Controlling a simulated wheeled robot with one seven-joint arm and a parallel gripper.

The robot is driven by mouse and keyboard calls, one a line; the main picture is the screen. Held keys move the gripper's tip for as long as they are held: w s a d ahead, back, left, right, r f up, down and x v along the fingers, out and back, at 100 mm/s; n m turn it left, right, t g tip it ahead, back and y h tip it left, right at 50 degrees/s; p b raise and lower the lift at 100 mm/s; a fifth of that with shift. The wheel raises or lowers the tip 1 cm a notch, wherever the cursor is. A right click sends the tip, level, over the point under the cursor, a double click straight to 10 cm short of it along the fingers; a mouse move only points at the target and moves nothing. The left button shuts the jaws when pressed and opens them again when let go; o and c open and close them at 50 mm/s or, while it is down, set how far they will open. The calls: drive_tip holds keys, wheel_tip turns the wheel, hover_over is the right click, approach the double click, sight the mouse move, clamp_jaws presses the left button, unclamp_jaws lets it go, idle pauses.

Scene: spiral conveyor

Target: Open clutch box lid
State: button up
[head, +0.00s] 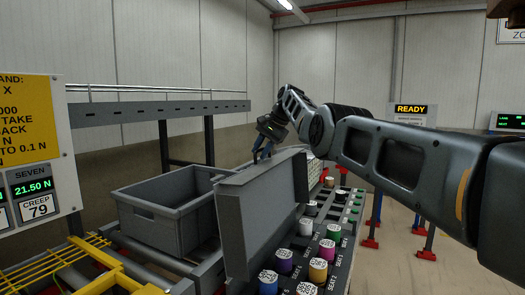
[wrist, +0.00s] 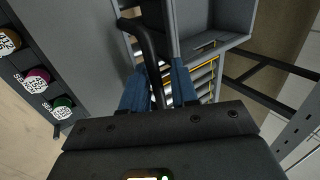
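The grey clutch box lid (head: 246,215) stands steeply raised beside a row of coloured capped cylinders in the head view. Its edge appears to show in the wrist view (wrist: 171,35). My gripper (head: 263,152) is at the lid's far end, its fingertips partly hidden there. In the wrist view, its two blue fingers (wrist: 160,85) are apart, on either side of a black bar handle (wrist: 150,52). A gap shows between the handle and the right finger. Whether the left finger touches the handle is unclear.
A grey open bin (head: 165,212) stands left of the lid. The seat panel with several coloured cylinders (head: 318,270) lies to its right. A yellow grating (head: 75,262) is at the lower left, and a metal rail (head: 160,110) runs behind.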

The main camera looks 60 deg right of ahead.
drive_tip(key=shift+o, duration=0.4)
drive_tip(key=shift+s, duration=0.1)
drive_tip(key=shift+d, duration=0.1)
drive_tip(key=shift+s+r, duration=0.2)
drive_tip(key=b+v, duration=0.1)
drive_tip(key=v, duration=0.6)
drive_tip(key=shift+b, duration=0.4)
drive_tip(key=shift+r, duration=0.1)
